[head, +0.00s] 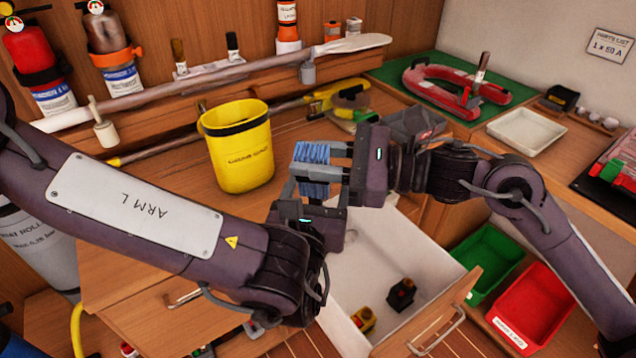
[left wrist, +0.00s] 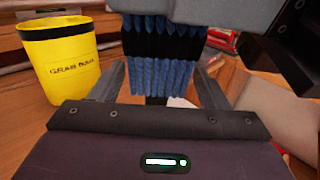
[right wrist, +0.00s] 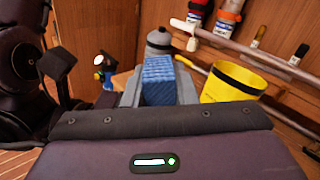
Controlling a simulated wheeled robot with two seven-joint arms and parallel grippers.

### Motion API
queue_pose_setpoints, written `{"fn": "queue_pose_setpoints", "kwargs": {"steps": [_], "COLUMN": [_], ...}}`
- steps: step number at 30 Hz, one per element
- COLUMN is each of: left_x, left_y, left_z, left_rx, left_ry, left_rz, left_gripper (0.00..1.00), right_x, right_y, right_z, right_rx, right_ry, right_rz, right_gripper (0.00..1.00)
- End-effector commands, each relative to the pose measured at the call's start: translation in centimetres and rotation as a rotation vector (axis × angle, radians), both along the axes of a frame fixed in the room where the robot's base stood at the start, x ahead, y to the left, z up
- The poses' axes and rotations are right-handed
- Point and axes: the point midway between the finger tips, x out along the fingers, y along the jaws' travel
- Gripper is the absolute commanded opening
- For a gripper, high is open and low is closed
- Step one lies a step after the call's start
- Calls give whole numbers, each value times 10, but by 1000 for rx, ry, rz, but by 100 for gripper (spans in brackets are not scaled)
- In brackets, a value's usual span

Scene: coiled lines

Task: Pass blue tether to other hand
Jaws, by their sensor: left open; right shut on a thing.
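The blue tether (head: 311,168) is a coiled bundle with a dark band, held above the open drawer in the head view. My right gripper (head: 322,165) is shut on it from the right. In the right wrist view the tether (right wrist: 159,80) sits between the jaws. My left gripper (head: 312,190) is open just below and in front of it. In the left wrist view the strands of the tether (left wrist: 160,70) hang between the spread left fingers (left wrist: 165,90). I cannot tell whether the left fingers touch it.
A yellow bucket (head: 240,150) stands close to the left of the grippers. The open white drawer (head: 375,255) below holds small yellow and black items. Green (head: 490,262) and red (head: 530,300) bins are at right. A white tray (head: 526,131) lies on the counter.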

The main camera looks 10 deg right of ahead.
Motion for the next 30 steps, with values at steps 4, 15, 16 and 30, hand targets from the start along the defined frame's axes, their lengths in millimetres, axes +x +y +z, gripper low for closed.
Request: {"fn": "queue_pose_setpoints", "kwargs": {"steps": [4,15,16,30], "left_x": [10,12,12,11], "left_y": [-4,-4,-4,-5], "left_z": [1,1,1,2], "left_rx": [-1,-1,-1,-4], "left_ry": [-2,-1,-1,-2], "left_rz": [0,0,0,-2], "left_gripper": [69,63,59,10], "right_x": [0,0,0,0], "right_y": [0,0,0,0], "right_z": [1,1,1,1], "right_rx": [1,2,2,2], "right_ry": [-3,-3,-3,-3], "right_rz": [0,0,0,1], "right_gripper": [0,0,0,38]}}
